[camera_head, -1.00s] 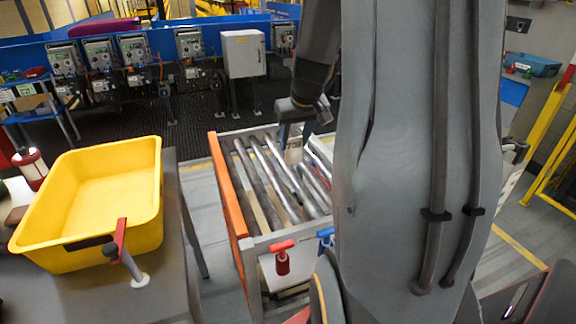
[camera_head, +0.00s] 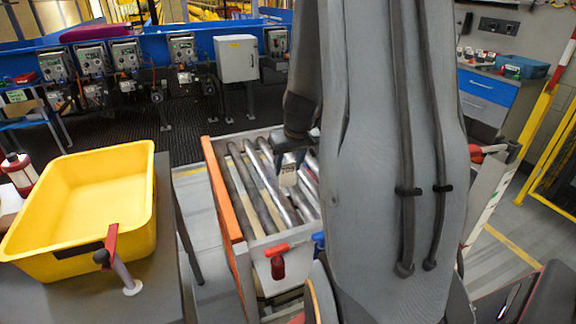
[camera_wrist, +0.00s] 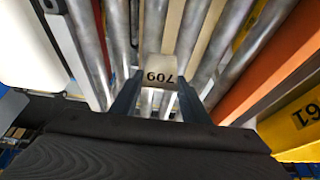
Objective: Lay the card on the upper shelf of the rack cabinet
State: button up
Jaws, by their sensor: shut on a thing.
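My gripper (camera_wrist: 158,97) is shut on a pale card (camera_wrist: 160,76) printed with "709", which reads upside down in the wrist view. In the head view the card (camera_head: 288,176) hangs below the fingertips, above the roller conveyor (camera_head: 258,225). The rollers (camera_wrist: 118,30) lie behind the card in the wrist view. I cannot make out the rack cabinet or its upper shelf in either view; my arm covers much of the middle and right of the head view.
A yellow tote (camera_head: 82,255) sits on a dark table at left. A red-handled clamp (camera_head: 277,262) is at the conveyor's near end, and an orange rail (camera_head: 221,188) runs along its left side. A blue drawer unit (camera_head: 487,90) stands at right. A grey box (camera_head: 236,58) stands behind the conveyor.

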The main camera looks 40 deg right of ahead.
jog(key=o, duration=1)
